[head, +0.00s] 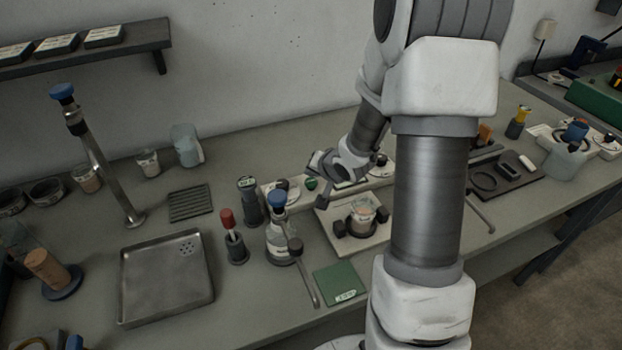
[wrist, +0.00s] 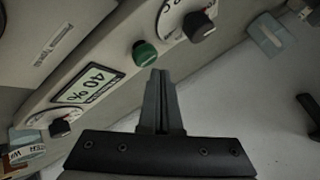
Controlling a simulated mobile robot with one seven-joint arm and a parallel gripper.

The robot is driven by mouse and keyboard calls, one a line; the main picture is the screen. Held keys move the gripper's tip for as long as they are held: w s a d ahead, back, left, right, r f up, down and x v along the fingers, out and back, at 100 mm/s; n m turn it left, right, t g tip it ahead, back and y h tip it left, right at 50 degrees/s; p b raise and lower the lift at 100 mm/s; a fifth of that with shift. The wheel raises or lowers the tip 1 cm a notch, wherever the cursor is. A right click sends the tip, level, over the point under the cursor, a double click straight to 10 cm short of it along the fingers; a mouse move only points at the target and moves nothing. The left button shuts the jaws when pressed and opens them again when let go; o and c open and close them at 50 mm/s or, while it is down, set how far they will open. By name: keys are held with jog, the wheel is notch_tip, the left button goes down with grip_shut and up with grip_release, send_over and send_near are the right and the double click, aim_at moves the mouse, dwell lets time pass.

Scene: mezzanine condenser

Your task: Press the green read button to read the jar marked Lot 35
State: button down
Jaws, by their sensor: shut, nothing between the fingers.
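The green read button (wrist: 145,53) is a round knob on a pale panel, between a display reading 40 % (wrist: 88,85) and a dial (wrist: 200,25). It also shows in the head view (head: 311,183). My gripper (wrist: 160,80) is shut and empty; its tips appear close beside the button, and I cannot tell whether they touch. In the head view my gripper (head: 322,196) is over the instrument. A jar with pinkish contents (head: 362,214) sits between dark holders on the instrument's pale plate (head: 340,238). Its marking is not readable.
A blue-capped bottle (head: 280,240), a dark cylinder (head: 250,201) and a red-topped tool (head: 233,237) stand left of the instrument. A green pad (head: 339,284) lies in front. A metal tray (head: 165,277) is at left. My arm hides part of the bench.

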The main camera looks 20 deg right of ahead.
notch_tip(320, 180, up, 5)
jog(key=p, duration=0.5)
dwell(0.8)
jog(key=shift+r, duration=0.15)
notch_tip(320, 180, up, 7)
jog(key=n+h, duration=0.2)
send_over(312, 184)
jog(key=s, duration=0.3)
jog(key=s+a+r+n+g+h, duration=0.1)
jog(key=s+a+r+n+g, duration=0.1)
jog(key=s+r, duration=0.55)
jog(key=s+a+r+n+y, duration=0.1)
jog(key=s+a+r+n, duration=0.1)
jog(key=s, duration=0.6)
jog(key=s+a+r+n+g+y, duration=0.1)
jog(key=s+a+r+n, duration=0.1)
jog(key=s+a+r, duration=0.2)
jog(key=s+a, duration=0.2)
jog(key=s, duration=0.2)
jog(key=shift+s+a+g, duration=0.25)
jog(key=shift+g, duration=0.05)
